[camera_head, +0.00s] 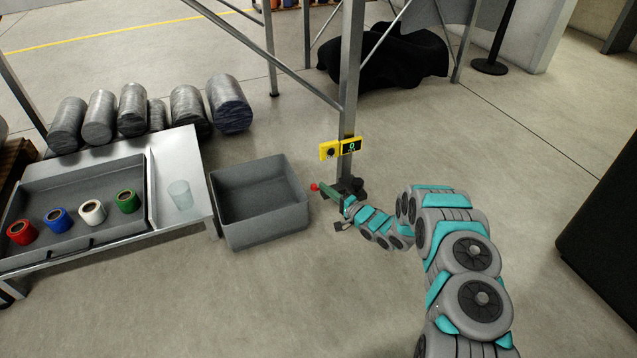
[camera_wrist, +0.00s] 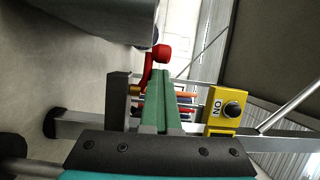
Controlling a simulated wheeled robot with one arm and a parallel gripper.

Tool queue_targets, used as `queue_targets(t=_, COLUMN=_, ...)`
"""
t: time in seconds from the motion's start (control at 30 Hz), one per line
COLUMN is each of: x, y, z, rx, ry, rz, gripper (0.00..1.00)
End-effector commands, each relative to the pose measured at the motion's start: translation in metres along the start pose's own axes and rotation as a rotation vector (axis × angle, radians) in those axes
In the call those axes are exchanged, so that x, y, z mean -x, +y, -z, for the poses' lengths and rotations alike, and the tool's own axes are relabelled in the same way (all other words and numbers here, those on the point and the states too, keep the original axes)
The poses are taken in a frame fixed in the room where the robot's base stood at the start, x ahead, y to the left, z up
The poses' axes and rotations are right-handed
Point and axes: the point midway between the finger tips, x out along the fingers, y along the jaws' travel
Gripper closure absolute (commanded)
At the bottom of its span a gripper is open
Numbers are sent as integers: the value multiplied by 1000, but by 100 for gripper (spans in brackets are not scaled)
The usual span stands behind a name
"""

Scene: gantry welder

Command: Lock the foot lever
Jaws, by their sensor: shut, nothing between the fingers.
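The foot lever (camera_wrist: 163,54) is red with a rounded knob end, on a brass pivot beside a dark block (camera_wrist: 118,100) low on the grey frame leg. In the head view its red knob (camera_head: 314,187) shows just left of the leg's foot. My gripper (camera_wrist: 160,72) has green fingers, shut together with nothing between them. The fingertips are right by the red lever in the wrist view; I cannot tell whether they touch it. In the head view my gripper (camera_head: 322,187) reaches low in front of the leg, partly covering the lever.
A yellow box with a black knob (camera_head: 330,150) and a display (camera_head: 351,146) sits on the leg (camera_head: 350,80) above the lever. A grey bin (camera_head: 262,228) stands close on the left, beside a metal table (camera_head: 195,208).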

Motion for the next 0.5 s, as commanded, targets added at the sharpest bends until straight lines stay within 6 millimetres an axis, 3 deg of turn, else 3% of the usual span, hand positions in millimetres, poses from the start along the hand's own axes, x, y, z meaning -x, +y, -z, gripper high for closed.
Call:
queue_targets(t=0.2, x=27, y=0, z=2, rx=0, ry=3, rz=-2, gripper=100)
queue_targets(t=0.5, x=31, y=-2, z=1, rx=1, ry=2, rz=3, gripper=100)
